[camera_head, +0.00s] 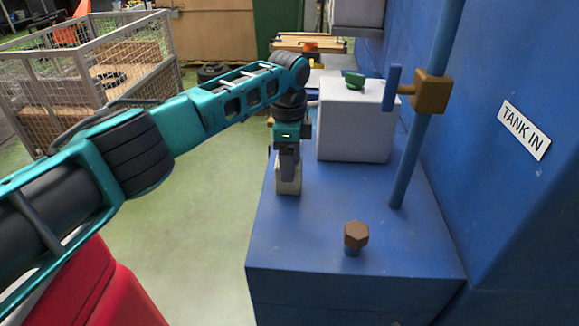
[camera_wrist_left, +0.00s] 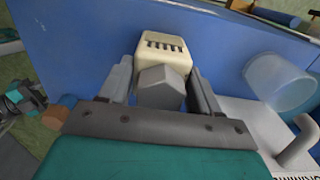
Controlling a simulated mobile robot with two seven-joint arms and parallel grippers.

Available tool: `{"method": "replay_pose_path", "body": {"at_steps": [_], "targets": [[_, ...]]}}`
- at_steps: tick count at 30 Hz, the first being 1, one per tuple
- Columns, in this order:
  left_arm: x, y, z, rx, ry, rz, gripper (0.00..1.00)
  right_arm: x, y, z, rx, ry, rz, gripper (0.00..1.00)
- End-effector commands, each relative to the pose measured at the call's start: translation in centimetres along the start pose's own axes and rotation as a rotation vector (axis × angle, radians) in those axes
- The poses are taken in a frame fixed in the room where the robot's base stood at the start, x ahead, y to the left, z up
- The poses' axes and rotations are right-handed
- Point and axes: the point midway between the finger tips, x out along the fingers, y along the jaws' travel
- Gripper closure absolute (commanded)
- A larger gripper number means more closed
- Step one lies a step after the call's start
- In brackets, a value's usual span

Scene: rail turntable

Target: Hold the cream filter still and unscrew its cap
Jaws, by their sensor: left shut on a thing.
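The cream filter (camera_head: 288,180) stands at the left edge of a blue deck. In the left wrist view the filter (camera_wrist_left: 174,38) is a cream block with dark slots on one face. A grey hexagonal piece (camera_wrist_left: 160,88), which looks like its cap, sits on the side facing my wrist. My left gripper (camera_head: 288,164) reaches down from above and is shut on the filter. Its two fingers also show in the left wrist view (camera_wrist_left: 160,76), one on each side, with small gaps beside the grey piece. My right gripper is not clearly in view.
A brown hexagonal knob (camera_head: 356,235) stands on the near deck. A white box (camera_head: 354,130) with a green knob (camera_head: 355,81) is right of my gripper. A blue pipe (camera_head: 408,160) with a brown valve (camera_head: 431,92) rises farther right. Green floor lies left of the deck.

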Motion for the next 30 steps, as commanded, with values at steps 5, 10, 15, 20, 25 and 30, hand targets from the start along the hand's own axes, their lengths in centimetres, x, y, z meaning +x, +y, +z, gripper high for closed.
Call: {"method": "replay_pose_path", "body": {"at_steps": [5, 10, 15, 20, 25, 30], "targets": [[0.0, 0.0, 0.0, 0.000, 0.000, 0.001, 0.92, 0.0, 0.0, 0.0, 0.000, 0.000, 0.000, 0.57], [0.0, 0.0, 0.0, 0.000, 0.000, 0.001, 0.23, 0.2, 0.1, -0.4, -0.011, 0.009, -0.001, 0.57], [0.0, 0.0, 0.0, 0.000, 0.000, 0.001, 0.07, 0.1, 0.1, -0.3, -0.009, 0.006, -0.001, 0.57], [0.0, 0.0, 0.0, 0.000, 0.000, 0.001, 0.07, 0.1, 0.1, -0.2, -0.007, 0.005, -0.001, 0.57], [-0.6, 0.0, 0.0, 0.001, 0.001, -0.001, 0.07, 0.1, 0.1, -0.2, -0.007, 0.005, -0.001, 0.57], [-3.4, -0.1, 0.0, 0.001, 0.001, -0.003, 0.07, 0.1, 0.1, -0.2, -0.006, 0.004, -0.001, 0.57]]}}
